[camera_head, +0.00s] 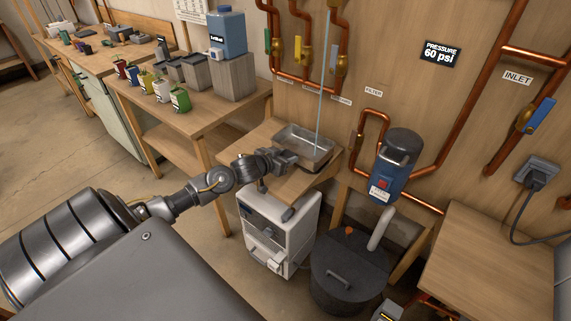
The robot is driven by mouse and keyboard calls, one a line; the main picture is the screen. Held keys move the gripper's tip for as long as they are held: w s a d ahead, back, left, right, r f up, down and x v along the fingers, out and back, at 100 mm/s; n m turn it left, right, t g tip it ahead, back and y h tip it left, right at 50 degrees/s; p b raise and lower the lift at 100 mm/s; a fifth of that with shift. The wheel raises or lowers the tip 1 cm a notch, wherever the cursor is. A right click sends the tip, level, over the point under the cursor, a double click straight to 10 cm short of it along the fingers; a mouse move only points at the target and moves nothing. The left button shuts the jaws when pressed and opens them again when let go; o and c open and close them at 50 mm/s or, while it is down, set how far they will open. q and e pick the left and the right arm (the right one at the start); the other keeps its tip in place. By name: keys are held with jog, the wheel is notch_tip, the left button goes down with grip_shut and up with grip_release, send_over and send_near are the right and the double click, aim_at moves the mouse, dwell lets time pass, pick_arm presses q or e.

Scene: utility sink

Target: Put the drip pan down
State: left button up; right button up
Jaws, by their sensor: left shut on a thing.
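The drip pan (318,153) is a shallow rectangular metal pan at the wooden shelf (258,135) by the wall. It looks about level. A thin pale blue vertical line, like a stream of water, comes down into it from the pipes above. My left gripper (290,158) is shut on the pan's near left edge, with the arm reaching in from the left. The fingertips are small and partly hidden. I cannot tell whether the pan's underside touches the shelf. My right gripper is not in view.
A white cabinet (265,238) and a dark lidded bin (350,277) stand below. A blue filter housing (390,175) and copper pipes are right of the pan. A bench with several coloured cups and a blue jug (228,35) is at left. Another wooden table (490,265) is at right.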

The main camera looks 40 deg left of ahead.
pick_arm(q)
jog(key=shift+w+a+f, duration=0.1)
jog(key=shift+f, duration=1.65)
jog(key=shift+f, duration=0.15)
jog(key=o, duration=1.1)
